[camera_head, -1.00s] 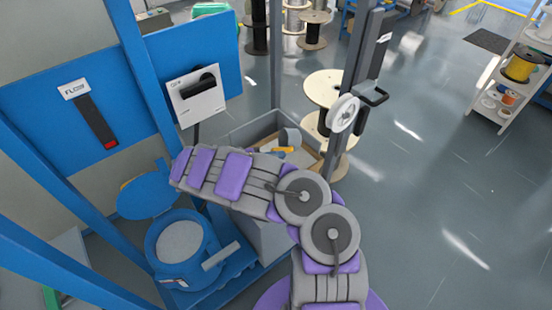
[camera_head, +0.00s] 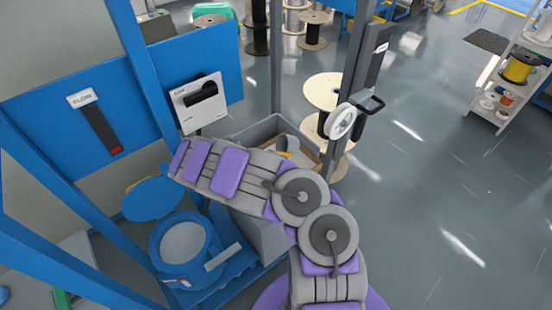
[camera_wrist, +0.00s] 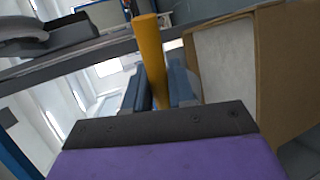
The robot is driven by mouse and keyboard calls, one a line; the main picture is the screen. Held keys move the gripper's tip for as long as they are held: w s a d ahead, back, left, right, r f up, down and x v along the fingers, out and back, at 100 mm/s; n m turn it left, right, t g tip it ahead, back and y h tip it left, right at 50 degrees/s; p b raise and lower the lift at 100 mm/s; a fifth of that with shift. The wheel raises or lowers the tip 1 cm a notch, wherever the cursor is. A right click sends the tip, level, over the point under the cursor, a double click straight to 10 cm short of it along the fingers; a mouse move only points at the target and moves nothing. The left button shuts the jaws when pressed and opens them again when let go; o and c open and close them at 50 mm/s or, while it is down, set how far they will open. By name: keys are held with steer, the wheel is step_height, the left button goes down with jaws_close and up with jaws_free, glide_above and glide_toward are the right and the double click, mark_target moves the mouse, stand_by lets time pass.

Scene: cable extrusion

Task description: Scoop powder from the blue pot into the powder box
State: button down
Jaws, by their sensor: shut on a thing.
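The blue pot (camera_head: 180,271) stands open at the lower left in the head view, with white powder (camera_head: 184,241) inside. Its round blue lid (camera_head: 152,198) is swung back. A tan box (camera_wrist: 284,65) with a whitish inside fills the right of the wrist view; I take it as the powder box. My gripper (camera_wrist: 158,88) is shut on the yellow handle (camera_wrist: 151,55) of the scoop, which stands nearly upright between the fingers.
A grey bin (camera_head: 262,129) surrounds the tan box area behind my arm. Blue frame posts (camera_head: 147,88) rise at the left, beside a switch box (camera_head: 200,101). A grey post with a white wheel (camera_head: 341,122) stands right of the bin.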

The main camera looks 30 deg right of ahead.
steer(key=shift+r+t+y+p, duration=0.5)
steer(key=shift+r+y+p, duration=0.45)
steer(key=shift+y+p, duration=1.15)
steer(key=r+y+p, duration=0.1)
steer(key=y+p, duration=0.1)
steer(key=p, duration=0.5)
steer(key=shift+r+t, duration=0.25)
steer(key=shift+t, duration=0.15)
steer(key=y+p, duration=0.1)
steer(key=p, duration=0.2)
steer(key=r+y+p, duration=0.1)
steer(key=y+p, duration=0.1)
steer(key=p, duration=0.1)
steer(key=t+y+p, duration=0.1)
steer(key=p, duration=0.2)
steer(key=shift+r+y, duration=0.3)
steer(key=shift+r, duration=0.05)
steer(key=shift+y+p, duration=0.4)
steer(key=shift+p, duration=0.8)
